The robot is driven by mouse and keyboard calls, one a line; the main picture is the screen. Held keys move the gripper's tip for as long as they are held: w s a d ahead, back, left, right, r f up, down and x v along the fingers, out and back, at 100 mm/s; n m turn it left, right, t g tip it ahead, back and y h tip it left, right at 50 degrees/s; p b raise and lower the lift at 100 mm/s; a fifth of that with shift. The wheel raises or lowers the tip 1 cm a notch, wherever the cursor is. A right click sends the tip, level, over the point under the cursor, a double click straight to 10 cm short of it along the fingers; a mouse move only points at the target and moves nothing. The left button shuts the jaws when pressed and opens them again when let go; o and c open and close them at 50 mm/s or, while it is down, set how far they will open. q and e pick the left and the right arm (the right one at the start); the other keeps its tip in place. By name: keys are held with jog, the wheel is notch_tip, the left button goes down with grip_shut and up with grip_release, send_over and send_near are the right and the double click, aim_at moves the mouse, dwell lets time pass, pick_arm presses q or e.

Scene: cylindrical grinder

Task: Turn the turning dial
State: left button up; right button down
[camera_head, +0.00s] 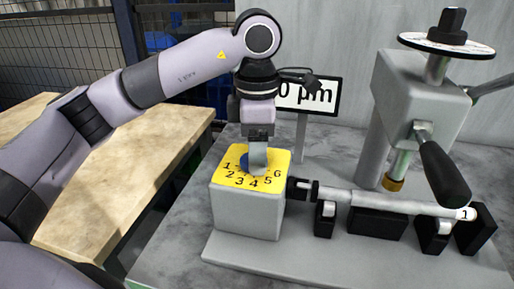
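The turning dial (246,161) is a small blue knob on the yellow numbered top (233,174) of a grey box (247,214). The numbers 1 to 6 run around its front side. My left gripper (257,168) points down from above, with its fingertips right at the dial and covering part of it. I cannot tell whether the fingers are closed on the dial or only beside it. My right gripper does not show in the head view.
A sign (316,96) reading "0 µm", partly covered by my arm, stands behind the box. To the right are a horizontal shaft (394,204) on black supports and a grey grinder head (421,98) with a black handle (443,173). A wooden table (146,153) is at left.

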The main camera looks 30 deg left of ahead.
pick_arm(q)
jog(key=shift+o, duration=0.7)
jog(key=shift+r, duration=0.1)
notch_tip(320, 180, up, 6)
jog(key=shift+f+p, duration=0.1)
jog(key=shift+p, duration=0.35)
jog(key=shift+r, duration=0.65)
